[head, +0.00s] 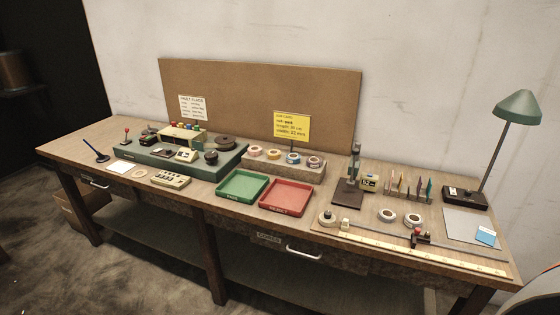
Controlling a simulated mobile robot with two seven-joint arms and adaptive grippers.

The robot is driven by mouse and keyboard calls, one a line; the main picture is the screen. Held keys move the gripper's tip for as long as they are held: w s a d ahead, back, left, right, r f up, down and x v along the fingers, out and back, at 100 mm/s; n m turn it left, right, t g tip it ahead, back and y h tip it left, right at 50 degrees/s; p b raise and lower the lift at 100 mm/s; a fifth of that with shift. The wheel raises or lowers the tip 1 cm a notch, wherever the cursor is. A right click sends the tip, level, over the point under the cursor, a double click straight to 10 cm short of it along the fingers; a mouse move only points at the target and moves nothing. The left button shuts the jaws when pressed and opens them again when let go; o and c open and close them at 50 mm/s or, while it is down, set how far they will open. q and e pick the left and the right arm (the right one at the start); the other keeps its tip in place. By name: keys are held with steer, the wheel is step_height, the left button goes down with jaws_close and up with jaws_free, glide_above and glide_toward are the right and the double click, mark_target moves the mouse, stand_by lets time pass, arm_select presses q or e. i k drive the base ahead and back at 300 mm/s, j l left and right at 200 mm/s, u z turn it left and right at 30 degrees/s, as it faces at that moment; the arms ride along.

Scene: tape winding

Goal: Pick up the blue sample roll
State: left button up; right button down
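Several small tape rolls stand in a row on a stone-like block (286,170) at the back middle of the bench. The third from the left looks blue, and I take it as the blue sample roll (293,159); it is small, so its colour is hard to be sure of. A thin dark post rises at it. The roll seems to rest on the block with nothing touching it from above. Neither of my grippers is in view.
A green tray (242,197) and a red tray (286,207) lie in front of the block. A dark upright stand (348,192) is to its right, a green winding machine (165,163) to its left. A yellow card (292,126) and brown backboard (250,90) rise behind.

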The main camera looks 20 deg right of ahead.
mark_target(293, 159)
steer(key=i+j, duration=0.1)
steer(key=j, duration=0.9)
steer(key=j+z, duration=0.1)
steer(key=z, duration=0.25)
steer(key=j+z, duration=0.15)
steer(key=z, duration=0.2)
steer(key=j+z, duration=0.15)
steer(key=z, duration=0.25)
steer(key=i, duration=0.05)
